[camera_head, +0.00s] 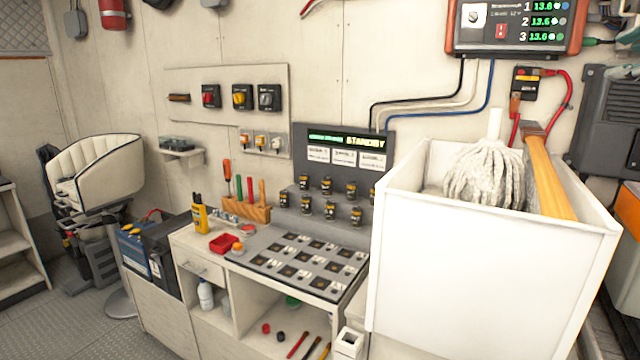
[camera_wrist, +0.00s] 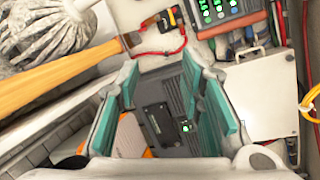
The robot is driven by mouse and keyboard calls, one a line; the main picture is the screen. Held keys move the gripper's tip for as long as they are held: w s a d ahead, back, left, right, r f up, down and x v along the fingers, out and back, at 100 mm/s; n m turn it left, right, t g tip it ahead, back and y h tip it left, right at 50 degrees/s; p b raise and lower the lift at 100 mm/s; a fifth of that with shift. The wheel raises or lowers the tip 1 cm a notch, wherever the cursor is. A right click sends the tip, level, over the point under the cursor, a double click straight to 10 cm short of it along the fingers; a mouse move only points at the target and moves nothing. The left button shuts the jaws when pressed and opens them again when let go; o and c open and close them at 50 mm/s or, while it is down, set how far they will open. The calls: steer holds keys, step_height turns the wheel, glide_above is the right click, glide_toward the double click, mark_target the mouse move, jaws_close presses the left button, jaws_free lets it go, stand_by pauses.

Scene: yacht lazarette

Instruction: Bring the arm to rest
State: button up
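My gripper (camera_wrist: 168,92) shows in the wrist view as two grey fingers with teal inner pads. The fingers stand wide apart and nothing is held between them. Through the gap I see a dark grey ribbed unit (camera_wrist: 160,120), behind the fingers. In the head view the same kind of ribbed unit (camera_head: 605,125) is on the wall at the right. A grey and teal piece at the upper right edge of the head view may be part of my arm; I cannot tell.
A white bin (camera_head: 490,275) with a mop head (camera_head: 486,178) and a wooden handle (camera_head: 550,175) stands at the right. A charger panel (camera_head: 515,25) with cables hangs above. The workbench (camera_head: 290,265) holds a grey tray, tools and a red box. Floor (camera_head: 75,325) shows at the lower left.

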steer(key=s+a+f+n+g+y, duration=0.25)
steer(key=a+f+n, duration=0.4)
steer(key=a, duration=0.45)
steer(key=s+a+f+n+g+y, duration=0.2)
steer(key=a+f+n+y, duration=0.3)
steer(key=a+f, duration=0.4)
steer(key=s+a+f+n+g+h, duration=0.1)
steer(key=s+a+f+n+g, duration=0.2)
steer(key=s+f+n, duration=0.4)
steer(key=s+a+f+n+g+h, duration=0.2)
steer(key=s+a+f+n+g, duration=0.1)
steer(key=s+a+f+n, duration=0.2)
steer(key=s+f+n, duration=0.2)
steer(key=s+f, duration=0.2)
steer(key=s, duration=0.1)
steer(key=shift+f+n, duration=0.3)
steer(key=shift+n, duration=0.05)
